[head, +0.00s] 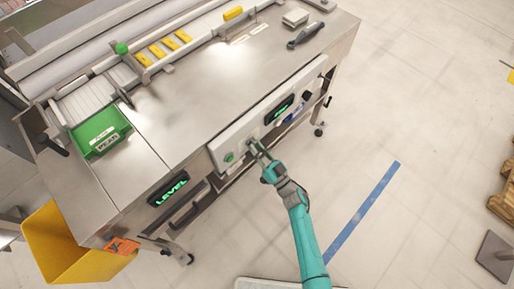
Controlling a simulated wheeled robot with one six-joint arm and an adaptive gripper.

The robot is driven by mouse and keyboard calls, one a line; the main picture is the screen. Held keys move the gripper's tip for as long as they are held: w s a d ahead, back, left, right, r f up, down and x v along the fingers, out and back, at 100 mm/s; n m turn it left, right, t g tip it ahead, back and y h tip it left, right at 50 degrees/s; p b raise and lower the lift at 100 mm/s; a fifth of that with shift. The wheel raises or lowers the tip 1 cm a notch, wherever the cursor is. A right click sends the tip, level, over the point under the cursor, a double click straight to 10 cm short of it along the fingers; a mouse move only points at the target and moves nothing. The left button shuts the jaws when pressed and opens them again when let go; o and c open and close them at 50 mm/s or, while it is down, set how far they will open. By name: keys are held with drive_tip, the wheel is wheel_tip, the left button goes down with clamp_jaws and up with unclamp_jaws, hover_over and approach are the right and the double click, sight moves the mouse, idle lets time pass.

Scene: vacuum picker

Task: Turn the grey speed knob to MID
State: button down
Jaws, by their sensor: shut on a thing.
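My gripper (257,149) is at the left part of the white control panel (231,138) on the front of the steel table. It is shut on the grey speed knob, which is mostly hidden behind the fingers. The knob's pointer and the MID mark cannot be read at this size. A green button (229,157) sits on the panel just left of my gripper. A dark display with green characters (280,109) is to the right of it. My teal arm reaches up from the bottom of the view.
A blue item (294,116) and a dark knob (307,96) are further right on the panel. A "LEVEL" display (170,189) is lower left. A green bin (100,131) and yellow blocks (164,47) are on the table. A yellow bin (75,245) stands lower left.

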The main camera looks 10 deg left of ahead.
drive_tip(key=shift+n+g+y, duration=0.6)
drive_tip(key=shift+n+g, duration=0.1)
drive_tip(key=shift+n, duration=0.9)
drive_tip(key=c, duration=1.1)
unclamp_jaws()
drive_tip(key=shift+d, duration=0.1)
drive_tip(key=v, duration=1.2)
